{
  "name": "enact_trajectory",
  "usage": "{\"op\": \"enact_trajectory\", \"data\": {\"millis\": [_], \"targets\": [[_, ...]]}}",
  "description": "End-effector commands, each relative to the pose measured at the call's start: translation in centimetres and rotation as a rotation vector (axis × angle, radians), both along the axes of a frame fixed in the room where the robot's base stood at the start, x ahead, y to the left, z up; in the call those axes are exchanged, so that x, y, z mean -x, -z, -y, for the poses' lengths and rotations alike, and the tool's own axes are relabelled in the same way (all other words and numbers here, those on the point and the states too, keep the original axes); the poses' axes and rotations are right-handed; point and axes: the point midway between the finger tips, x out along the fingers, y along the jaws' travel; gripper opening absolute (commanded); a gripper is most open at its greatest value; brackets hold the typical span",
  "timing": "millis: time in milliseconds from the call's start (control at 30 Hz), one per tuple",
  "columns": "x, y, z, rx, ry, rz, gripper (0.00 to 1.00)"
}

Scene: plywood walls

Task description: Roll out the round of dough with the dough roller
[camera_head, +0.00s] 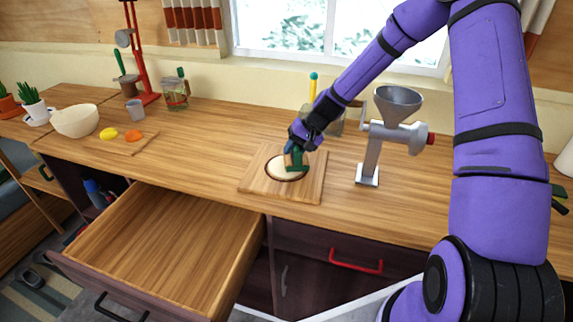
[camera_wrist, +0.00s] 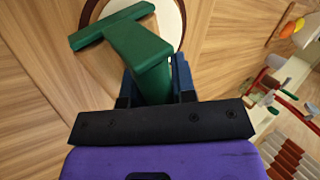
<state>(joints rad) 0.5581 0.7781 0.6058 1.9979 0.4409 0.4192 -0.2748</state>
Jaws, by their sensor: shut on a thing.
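The round of dough (camera_head: 284,172) is pale and lies on a square wooden board (camera_head: 258,183) on the counter, inside a dark ring. The dough roller (camera_head: 297,160) is green; in the wrist view (camera_wrist: 140,52) it shows a block-like handle and a crosspiece. My gripper (camera_head: 294,145) is shut on the roller's handle, with a finger on each side in the wrist view (camera_wrist: 158,85). The roller's crosspiece is over the dough's edge. I cannot tell whether it touches the dough. Part of the dough is hidden behind the roller.
A metal grinder with a funnel (camera_head: 372,150) stands right of the board. An open empty drawer (camera_head: 165,235) juts out at front left. A bowl (camera_head: 76,121), yellow and orange items (camera_head: 133,136) and a jar (camera_head: 174,94) stand at left. The counter left of the board is clear.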

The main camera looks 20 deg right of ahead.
Motion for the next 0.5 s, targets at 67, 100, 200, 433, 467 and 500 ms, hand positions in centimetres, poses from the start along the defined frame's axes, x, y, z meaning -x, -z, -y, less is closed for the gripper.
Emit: {"op": "enact_trajectory", "data": {"millis": [67,100,200,433,467,500], "targets": [[0.0,0.0,0.1,0.0,0.001,0.001,0.06],[0.0,0.0,0.1,0.0,0.001,0.001,0.06],[0.0,0.0,0.1,0.0,0.001,0.001,0.06],[-0.2,0.0,-0.8,0.0,0.0,0.001,0.06],[-0.3,0.0,-1.0,0.0,0.0,0.001,0.06],[-0.4,0.0,-1.2,0.0,0.0,0.001,0.06]]}}
